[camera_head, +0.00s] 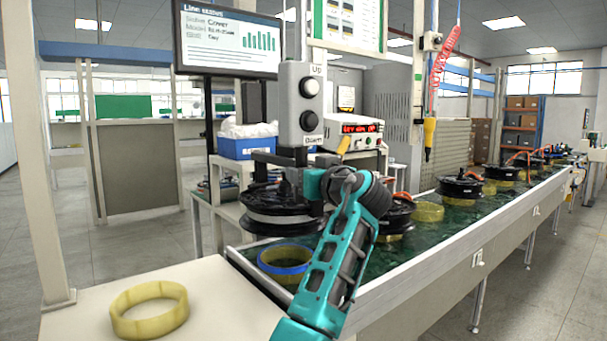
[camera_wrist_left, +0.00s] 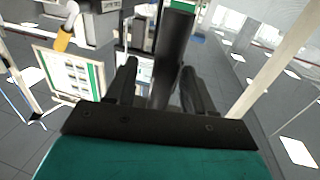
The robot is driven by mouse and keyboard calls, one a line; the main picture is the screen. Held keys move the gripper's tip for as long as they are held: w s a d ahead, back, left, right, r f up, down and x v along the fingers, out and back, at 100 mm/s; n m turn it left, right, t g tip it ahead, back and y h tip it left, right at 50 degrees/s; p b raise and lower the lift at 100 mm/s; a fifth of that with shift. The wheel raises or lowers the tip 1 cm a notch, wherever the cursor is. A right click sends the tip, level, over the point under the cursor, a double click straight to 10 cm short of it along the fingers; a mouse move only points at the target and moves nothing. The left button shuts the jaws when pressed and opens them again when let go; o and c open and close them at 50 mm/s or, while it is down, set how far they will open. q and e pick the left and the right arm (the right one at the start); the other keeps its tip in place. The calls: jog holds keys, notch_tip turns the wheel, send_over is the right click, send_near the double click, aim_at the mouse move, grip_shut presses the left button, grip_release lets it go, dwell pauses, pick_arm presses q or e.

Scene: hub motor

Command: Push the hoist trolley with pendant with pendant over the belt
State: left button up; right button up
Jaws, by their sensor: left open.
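The grey pendant (camera_head: 305,105), with a light button marked Up and a dark button below, hangs upright at the middle of the head view. The hoist trolley above it is out of the picture. My left gripper (camera_head: 293,165) is at the pendant's lower end, its dark fingers open. In the left wrist view, the open fingers (camera_wrist_left: 157,90) have a dark upright bar (camera_wrist_left: 173,60) between them, probably the pendant; contact cannot be told. A black hub motor (camera_head: 275,220) with a silver band is behind the gripper, over the near end of the belt (camera_head: 410,238).
A blue-rimmed ring (camera_head: 285,252) sits on the belt below the motor. Several motors and yellow rings line the belt to the right. A yellow ring (camera_head: 149,310) lies on the pale front table (camera_head: 230,305). A screen (camera_head: 228,42) and blue box (camera_head: 245,147) stand behind.

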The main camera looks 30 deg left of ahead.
pick_arm(q)
jog(key=b+v, duration=0.1)
jog(key=v, duration=1)
jog(key=shift+s, duration=0.1)
